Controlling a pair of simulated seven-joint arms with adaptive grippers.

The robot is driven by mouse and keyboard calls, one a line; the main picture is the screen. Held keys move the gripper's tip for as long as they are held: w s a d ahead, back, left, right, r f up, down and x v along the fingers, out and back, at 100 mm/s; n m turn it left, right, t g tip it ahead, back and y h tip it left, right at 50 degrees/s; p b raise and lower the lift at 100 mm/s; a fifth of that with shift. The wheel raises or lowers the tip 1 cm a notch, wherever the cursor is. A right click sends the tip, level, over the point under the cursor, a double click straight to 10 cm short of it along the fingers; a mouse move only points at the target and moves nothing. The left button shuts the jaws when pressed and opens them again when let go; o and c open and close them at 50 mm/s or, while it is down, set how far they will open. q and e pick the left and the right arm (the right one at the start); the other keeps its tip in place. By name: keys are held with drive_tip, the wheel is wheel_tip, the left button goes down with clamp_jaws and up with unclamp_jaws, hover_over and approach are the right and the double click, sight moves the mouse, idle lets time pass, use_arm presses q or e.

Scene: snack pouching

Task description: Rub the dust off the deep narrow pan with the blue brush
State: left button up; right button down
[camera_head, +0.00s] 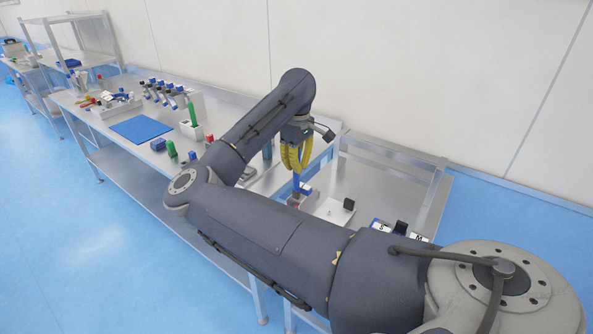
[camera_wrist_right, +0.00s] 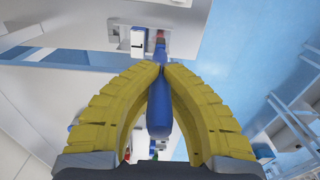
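My right gripper (camera_head: 296,168) has yellow ribbed fingers and points down over the right-hand table. In the right wrist view its fingertips (camera_wrist_right: 161,66) are closed around a slim blue handle, which I take for the blue brush (camera_wrist_right: 159,112). The brush's blue part also shows below the fingers in the head view (camera_head: 296,183). A small reddish patch (camera_head: 293,201) lies at its lower end, partly hidden by my arm. I cannot pick out the deep narrow pan with certainty. My left gripper is not in view.
A white plate with a black block (camera_head: 335,211) stands right of the brush. Further left, the long steel table holds a blue mat (camera_head: 141,129), a green bottle (camera_head: 192,114) and a rack of blue-topped items (camera_head: 165,94). My right arm covers much of the near table.

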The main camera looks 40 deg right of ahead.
sight(295, 175)
drive_tip(key=shift+r, duration=4.2)
drive_tip(key=shift+s+r+n, duration=0.25)
drive_tip(key=shift+r+n, duration=0.05)
drive_tip(key=shift+r, duration=0.1)
drive_tip(key=shift+d+f, duration=0.1)
drive_tip(key=shift+f, duration=6.5)
drive_tip(key=shift+w, duration=0.1)
drive_tip(key=shift+w, duration=0.45)
